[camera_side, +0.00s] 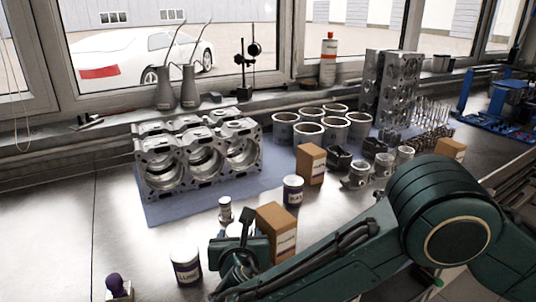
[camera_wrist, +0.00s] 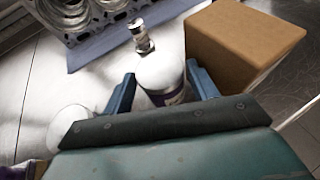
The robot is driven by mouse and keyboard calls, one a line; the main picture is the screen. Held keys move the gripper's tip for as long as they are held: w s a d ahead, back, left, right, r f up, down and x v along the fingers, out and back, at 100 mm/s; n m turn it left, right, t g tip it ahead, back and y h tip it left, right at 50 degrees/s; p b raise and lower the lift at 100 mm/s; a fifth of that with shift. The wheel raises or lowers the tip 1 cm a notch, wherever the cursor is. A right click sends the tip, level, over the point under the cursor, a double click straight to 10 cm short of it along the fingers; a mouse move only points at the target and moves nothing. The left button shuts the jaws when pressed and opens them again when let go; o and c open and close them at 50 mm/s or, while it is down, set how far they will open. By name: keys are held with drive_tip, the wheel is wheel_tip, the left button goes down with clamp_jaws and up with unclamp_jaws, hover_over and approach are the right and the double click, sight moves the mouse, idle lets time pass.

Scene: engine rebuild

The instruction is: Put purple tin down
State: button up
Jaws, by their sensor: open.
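A tin with a white lid and a purple label band (camera_wrist: 163,72) stands between the two blue fingers of my gripper (camera_wrist: 161,88) in the wrist view. The jaws are open, one finger on each side of it. In the side view my gripper (camera_side: 238,250) hides most of this tin; only part of its white lid (camera_side: 234,229) shows. Its base is hidden in both views, so contact with the bench cannot be seen. A second white-lidded tin with a purple label (camera_side: 185,266) stands to the left; its lid (camera_wrist: 72,119) shows outside the left finger.
A cardboard box (camera_side: 277,230) stands close to the right of my gripper, also in the wrist view (camera_wrist: 245,42). A small metal part (camera_side: 225,210) stands just behind the tin. A dark-labelled tin (camera_side: 293,191) and an engine block (camera_side: 198,157) are farther back.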

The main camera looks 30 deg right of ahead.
drive_tip(key=c, duration=0.9)
drive_tip(key=shift+r, duration=0.2)
wheel_tip(320, 180, up, 20)
drive_tip(key=shift+f, duration=0.1)
idle(0.4)
